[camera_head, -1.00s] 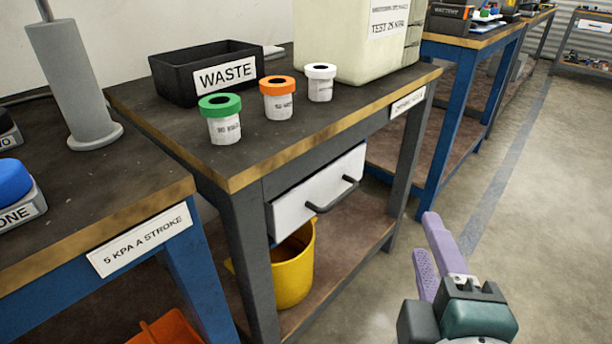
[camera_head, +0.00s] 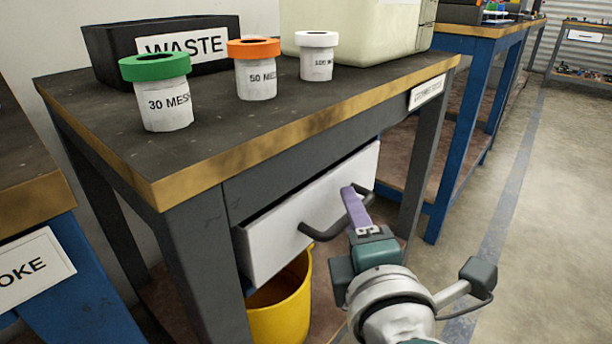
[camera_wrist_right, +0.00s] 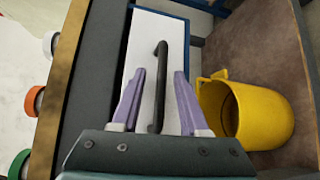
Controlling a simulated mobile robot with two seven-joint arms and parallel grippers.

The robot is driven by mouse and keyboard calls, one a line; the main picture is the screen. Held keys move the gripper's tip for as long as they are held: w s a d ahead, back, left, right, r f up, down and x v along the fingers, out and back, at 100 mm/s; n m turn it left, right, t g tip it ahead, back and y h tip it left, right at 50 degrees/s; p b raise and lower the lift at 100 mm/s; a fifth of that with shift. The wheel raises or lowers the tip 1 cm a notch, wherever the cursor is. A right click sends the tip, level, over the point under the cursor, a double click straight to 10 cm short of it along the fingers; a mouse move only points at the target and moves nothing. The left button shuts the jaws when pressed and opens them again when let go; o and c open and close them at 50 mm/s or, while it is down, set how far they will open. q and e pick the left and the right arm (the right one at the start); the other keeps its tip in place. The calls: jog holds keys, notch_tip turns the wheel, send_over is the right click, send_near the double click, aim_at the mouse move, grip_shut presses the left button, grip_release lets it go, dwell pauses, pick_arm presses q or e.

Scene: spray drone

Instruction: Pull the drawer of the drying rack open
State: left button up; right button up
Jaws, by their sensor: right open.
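The white drawer front (camera_head: 290,225) sits under the dark bench top, standing slightly proud of the frame, with a dark gap along its upper edge. Its dark bar handle (camera_head: 322,232) crosses the front. My right gripper (camera_head: 352,200) is at the handle and partly covers it in the head view. In the right wrist view my right gripper (camera_wrist_right: 160,95) is open, with one purple finger on each side of the handle (camera_wrist_right: 159,85). The handle runs between the fingers, with gaps on both sides. The drawer's inside is hidden. My left gripper does not show.
Three lidded jars, green (camera_head: 158,92), orange (camera_head: 254,68) and white (camera_head: 317,55), stand on the bench top (camera_head: 225,140) by a black WASTE bin (camera_head: 110,50). A yellow bucket (camera_head: 282,312) is below the drawer. The floor (camera_head: 500,200) at right is clear.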

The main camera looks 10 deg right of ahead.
jog(key=shift+w+f, duration=0.15)
jog(key=shift+w, duration=0.25)
grip_shut()
dwell(1.2)
